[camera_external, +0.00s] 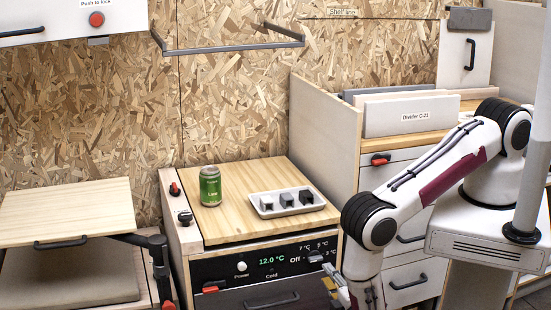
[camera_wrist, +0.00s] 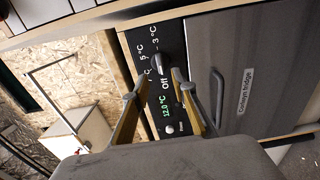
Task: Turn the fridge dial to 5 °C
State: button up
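The fridge dial (camera_wrist: 157,65) is a dark knob on the black control panel, with Off, 3 °C, 5 °C and a partly covered mark around it. It also shows small in the external view (camera_external: 315,257). I cannot tell surely which mark it points to. The green display (camera_wrist: 167,107) reads 12.0 °C, also in the external view (camera_external: 273,261). My gripper (camera_wrist: 158,84) is open, its two fingers apart near the dial, one on either side of its line; contact is not visible.
The fridge door (camera_wrist: 232,80) with its handle lies beside the panel. A white power button (camera_external: 241,267) and a red-orange latch (camera_external: 210,289) sit left of the display.

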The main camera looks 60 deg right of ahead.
aim_at(311, 239)
jog(key=shift+x, duration=3.8)
grip_shut()
